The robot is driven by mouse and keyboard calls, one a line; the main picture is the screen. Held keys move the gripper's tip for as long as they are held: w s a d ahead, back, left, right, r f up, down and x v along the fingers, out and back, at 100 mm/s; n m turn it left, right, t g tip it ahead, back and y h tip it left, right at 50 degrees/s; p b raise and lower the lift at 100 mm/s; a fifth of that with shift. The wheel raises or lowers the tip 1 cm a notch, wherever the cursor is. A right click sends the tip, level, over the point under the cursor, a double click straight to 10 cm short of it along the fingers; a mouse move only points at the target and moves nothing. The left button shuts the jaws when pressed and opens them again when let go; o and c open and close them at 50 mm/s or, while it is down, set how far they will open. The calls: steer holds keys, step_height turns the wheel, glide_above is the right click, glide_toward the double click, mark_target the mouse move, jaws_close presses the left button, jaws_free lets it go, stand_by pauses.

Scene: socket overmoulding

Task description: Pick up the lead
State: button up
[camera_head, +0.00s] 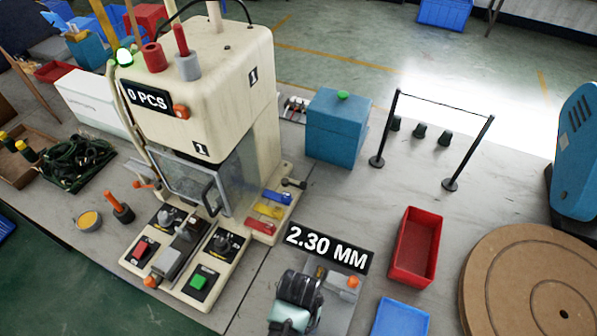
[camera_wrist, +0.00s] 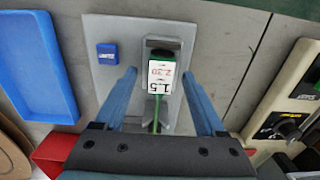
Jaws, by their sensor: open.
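The lead (camera_wrist: 157,112), a thin green cable with a thicker green end, lies at a grey fixture (camera_wrist: 160,42) in the wrist view. A white tag (camera_wrist: 160,77) with printed figures, 1.5 and 2.30, covers part of it. My gripper (camera_wrist: 160,73) is open, with one blue finger on each side of the tag and lead. I see a gap on both sides, and cannot tell the height of the fingertips over the plate. In the head view my dark wrist (camera_head: 300,288) hides the lead beside the 2.30 MM sign (camera_head: 328,248).
The fixture's grey plate (camera_wrist: 105,70) also bears a blue block (camera_wrist: 107,52). A blue tray (camera_head: 400,320) and a red bin (camera_head: 416,246) stand right of it. The cream press (camera_head: 205,75) stands left. A dark cable heap (camera_head: 80,162) lies at far left.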

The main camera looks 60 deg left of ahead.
jaws_close()
stand_by(0.3)
